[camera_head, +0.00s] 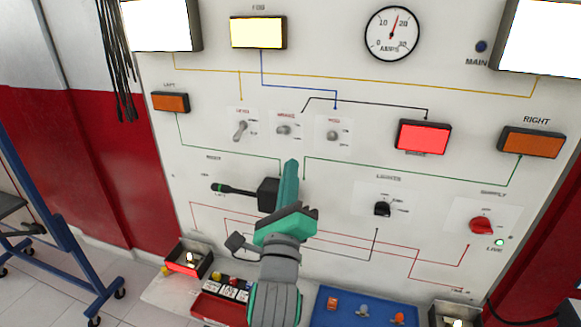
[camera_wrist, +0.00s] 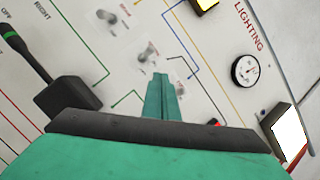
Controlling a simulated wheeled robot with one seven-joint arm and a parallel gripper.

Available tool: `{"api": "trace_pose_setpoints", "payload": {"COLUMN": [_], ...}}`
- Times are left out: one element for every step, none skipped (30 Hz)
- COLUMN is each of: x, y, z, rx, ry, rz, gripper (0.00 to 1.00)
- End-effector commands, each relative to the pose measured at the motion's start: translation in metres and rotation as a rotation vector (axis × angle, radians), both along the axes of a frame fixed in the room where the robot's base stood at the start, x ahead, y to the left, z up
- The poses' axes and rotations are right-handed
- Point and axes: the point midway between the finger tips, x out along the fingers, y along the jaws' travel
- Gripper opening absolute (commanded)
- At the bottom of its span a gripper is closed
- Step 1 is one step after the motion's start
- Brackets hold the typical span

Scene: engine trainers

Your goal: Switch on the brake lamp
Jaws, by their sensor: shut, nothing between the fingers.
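The red lamp (camera_head: 423,137) right of centre on the white panel glows bright red. A black line joins it to the middle toggle switch, the brake switch (camera_head: 284,130), whose label is blurred. In the wrist view the brake switch (camera_wrist: 146,55) stands just beyond the fingertips. I cannot tell its lever position for sure. My gripper (camera_head: 291,163) is shut and empty, its tips pointing up just below the brake switch. They also show in the wrist view (camera_wrist: 160,78). Any gap between tips and switch is unclear.
Toggles flank the brake switch: one left (camera_head: 240,130), one right (camera_head: 333,135). A black stalk (camera_head: 235,190) juts out left of my gripper. The fog lamp (camera_head: 258,32) glows pale yellow. A black knob (camera_head: 382,209) and red knob (camera_head: 481,226) sit lower right. Trays (camera_head: 365,305) lie below.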

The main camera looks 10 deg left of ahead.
Motion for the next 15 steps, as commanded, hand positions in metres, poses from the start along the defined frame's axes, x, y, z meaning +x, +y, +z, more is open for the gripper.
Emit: {"api": "trace_pose_setpoints", "payload": {"x": [-0.008,-0.012,-0.017,-0.02,-0.023,-0.025,-0.027,-0.029,-0.03,-0.031,-0.032,-0.032,-0.032,-0.032,-0.032], "y": [0.0,-0.001,-0.001,-0.001,-0.001,-0.001,-0.001,-0.001,-0.001,-0.001,-0.001,-0.001,-0.001,-0.001,-0.002], "z": [0.003,0.004,0.006,0.007,0.008,0.008,0.009,0.01,0.01,0.01,0.01,0.011,0.011,0.011,0.01], "rx": [0.0,0.0,0.0,0.0,0.0,0.0,0.0,0.0,0.0,0.0,0.0,0.0,0.0,0.0,0.0], "ry": [-0.001,-0.001,0.0,-0.001,-0.001,0.0,0.001,0.001,0.001,0.001,0.001,0.001,0.001,0.001,0.001], "rz": [-0.002,-0.002,-0.003,-0.004,-0.004,-0.003,-0.002,-0.002,-0.002,-0.002,-0.002,-0.002,-0.003,-0.003,-0.004], "gripper": [0.0,0.0,0.0,0.0,0.0,0.0,0.0,0.0,0.0,0.0,0.0,0.0,0.0,0.0,0.0]}}
